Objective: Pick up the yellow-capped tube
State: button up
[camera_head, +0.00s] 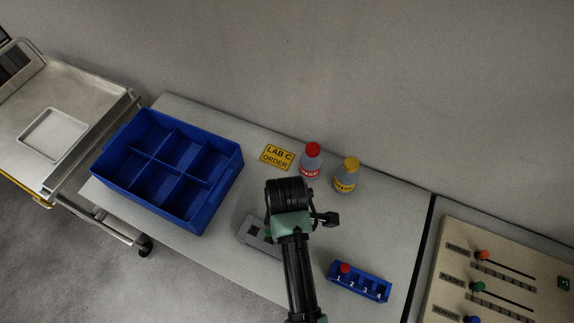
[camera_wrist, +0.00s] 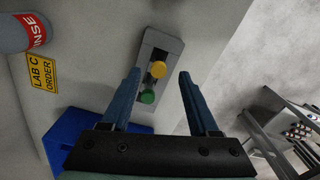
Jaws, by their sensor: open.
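The yellow-capped tube (camera_wrist: 158,69) stands in a grey rack (camera_wrist: 166,42), beside a green-capped tube (camera_wrist: 148,96), in the wrist view. Only their caps show clearly. My gripper (camera_wrist: 159,74) is open, with one finger on each side of the yellow cap in the picture; nothing is between the fingers that I can see gripped. I cannot tell its height above the cap. In the head view my arm covers part of the grey rack (camera_head: 257,238), and the yellow cap is hidden there.
A blue compartment bin (camera_head: 208,214) stands left. A red-capped bottle (camera_head: 310,163) and a yellow-capped bottle (camera_head: 346,177) stand behind the arm, near a LAB C ORDER sign (camera_head: 278,156). A blue numbered rack (camera_head: 361,286) holds a red-capped tube (camera_head: 345,268). A slider panel (camera_head: 500,270) is at right.

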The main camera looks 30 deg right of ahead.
jog(key=shift+w+f+p, duration=0.1)
jog(key=shift+f+p, duration=0.55)
jog(key=shift+f, duration=2)
grip_shut()
